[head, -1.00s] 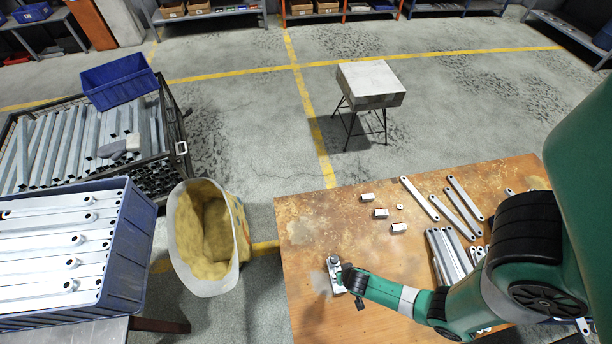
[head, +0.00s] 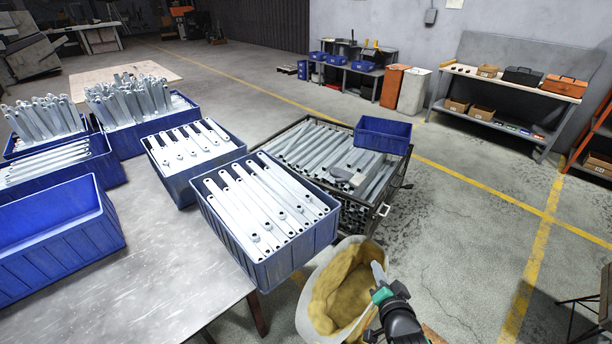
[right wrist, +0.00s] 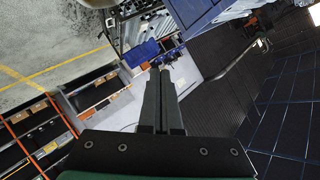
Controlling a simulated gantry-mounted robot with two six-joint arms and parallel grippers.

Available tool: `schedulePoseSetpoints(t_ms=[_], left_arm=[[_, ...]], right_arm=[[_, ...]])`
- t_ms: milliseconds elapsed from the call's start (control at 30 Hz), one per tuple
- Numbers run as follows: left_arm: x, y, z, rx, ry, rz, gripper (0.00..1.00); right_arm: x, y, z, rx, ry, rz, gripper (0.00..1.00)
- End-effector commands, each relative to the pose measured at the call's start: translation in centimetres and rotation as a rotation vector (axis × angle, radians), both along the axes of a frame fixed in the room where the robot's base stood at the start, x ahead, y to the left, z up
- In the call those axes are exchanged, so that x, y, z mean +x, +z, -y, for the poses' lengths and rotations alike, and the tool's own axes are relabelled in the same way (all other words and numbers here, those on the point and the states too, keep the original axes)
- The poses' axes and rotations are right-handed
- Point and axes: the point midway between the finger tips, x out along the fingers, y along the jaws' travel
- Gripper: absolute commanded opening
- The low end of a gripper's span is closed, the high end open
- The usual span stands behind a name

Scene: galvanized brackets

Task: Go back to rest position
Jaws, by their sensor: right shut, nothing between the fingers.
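My right gripper (head: 380,284) shows at the bottom of the head view, in front of the yellow-lined bag (head: 338,296). Its fingers point up and are shut with nothing between them. In the right wrist view the two fingers (right wrist: 161,80) lie together, pointing away over the floor and shelving. My left gripper is in neither view. Galvanized brackets (head: 262,205) lie in a blue crate (head: 300,253) on the grey table at the left.
The grey metal table (head: 170,255) holds several blue crates, one empty (head: 55,240) at the front left. A wire cage (head: 385,207) of metal bars stands behind the bag, with a blue bin (head: 382,134) on its corner. Open floor (head: 480,200) lies to the right.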

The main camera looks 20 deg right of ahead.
Motion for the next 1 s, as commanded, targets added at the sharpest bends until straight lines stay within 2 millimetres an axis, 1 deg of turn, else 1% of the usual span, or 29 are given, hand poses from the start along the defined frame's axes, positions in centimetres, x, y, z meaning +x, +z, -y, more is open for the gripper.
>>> schedulePoseSetpoints(t_ms=[33, 67, 100, 167, 200, 267, 300, 367, 400, 467, 500, 567, 600, 633, 667, 700, 733, 767, 800, 833, 900, 967, 1000], left_arm=[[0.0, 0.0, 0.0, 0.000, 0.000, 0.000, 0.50], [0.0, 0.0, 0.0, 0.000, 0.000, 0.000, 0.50], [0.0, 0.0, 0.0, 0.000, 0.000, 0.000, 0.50], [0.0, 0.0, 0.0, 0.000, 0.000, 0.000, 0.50], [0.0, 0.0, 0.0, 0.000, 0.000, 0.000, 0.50], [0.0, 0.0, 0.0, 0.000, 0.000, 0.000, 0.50], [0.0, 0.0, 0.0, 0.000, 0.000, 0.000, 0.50], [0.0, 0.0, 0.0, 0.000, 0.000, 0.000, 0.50], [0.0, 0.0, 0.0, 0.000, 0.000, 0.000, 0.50], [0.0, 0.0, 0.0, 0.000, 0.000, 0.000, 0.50], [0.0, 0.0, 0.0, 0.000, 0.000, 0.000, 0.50], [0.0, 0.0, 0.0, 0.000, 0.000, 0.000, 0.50], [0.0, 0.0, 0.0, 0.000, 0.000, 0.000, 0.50], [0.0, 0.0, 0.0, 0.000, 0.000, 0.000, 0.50], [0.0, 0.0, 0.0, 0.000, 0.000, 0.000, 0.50], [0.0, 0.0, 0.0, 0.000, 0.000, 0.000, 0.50], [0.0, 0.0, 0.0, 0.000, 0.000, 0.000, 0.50], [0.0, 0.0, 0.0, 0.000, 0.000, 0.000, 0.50], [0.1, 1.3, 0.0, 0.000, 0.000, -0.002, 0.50], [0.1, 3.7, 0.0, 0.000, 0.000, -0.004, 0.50], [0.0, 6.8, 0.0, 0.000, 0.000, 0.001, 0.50], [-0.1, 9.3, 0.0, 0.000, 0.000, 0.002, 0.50], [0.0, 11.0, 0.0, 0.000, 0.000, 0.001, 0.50]], right_arm=[[1.5, 4.6, -0.8, -0.017, 0.025, 0.085, 0.00], [2.1, 7.2, -1.3, -0.028, 0.040, 0.132, 0.00], [2.8, 10.7, -2.0, -0.045, 0.061, 0.195, 0.00], [3.3, 15.9, -3.1, -0.073, 0.089, 0.292, 0.00], [3.3, 19.5, -3.8, -0.094, 0.107, 0.355, 0.00], [2.9, 24.8, -4.9, -0.128, 0.133, 0.455, 0.00], [2.3, 28.2, -5.6, -0.153, 0.149, 0.520, 0.00], [0.9, 33.3, -6.6, -0.197, 0.170, 0.619, 0.00], [-0.3, 36.6, -7.3, -0.227, 0.182, 0.688, 0.00], [-2.6, 41.1, -8.1, -0.281, 0.194, 0.787, 0.00], [-4.3, 43.9, -8.6, -0.318, 0.199, 0.850, 0.00], [-7.1, 47.5, -9.3, -0.383, 0.199, 0.942, 0.00], [-9.2, 49.6, -9.7, -0.430, 0.195, 0.998, 0.00], [-10.8, 51.0, -9.9, -0.472, 0.190, 1.038, 0.00], [-12.4, 52.2, -10.0, -0.520, 0.180, 1.075, 0.00], [-14.9, 53.3, -10.3, -0.608, 0.164, 1.118, 0.00], [-16.1, 53.5, -10.6, -0.693, 0.151, 1.126, 0.00], [-15.9, 53.3, -10.8, -0.774, 0.143, 1.100, 0.00], [-15.6, 54.6, -10.8, -0.855, 0.122, 1.069, 0.00], [-15.6, 57.1, -10.8, -0.844, 0.124, 1.072, 0.00], [-15.5, 59.9, -10.8, -0.840, 0.125, 1.071, 0.00], [-15.5, 62.3, -10.8, -0.840, 0.125, 1.070, 0.00], [-15.5, 64.0, -10.8, -0.840, 0.125, 1.070, 0.00]])
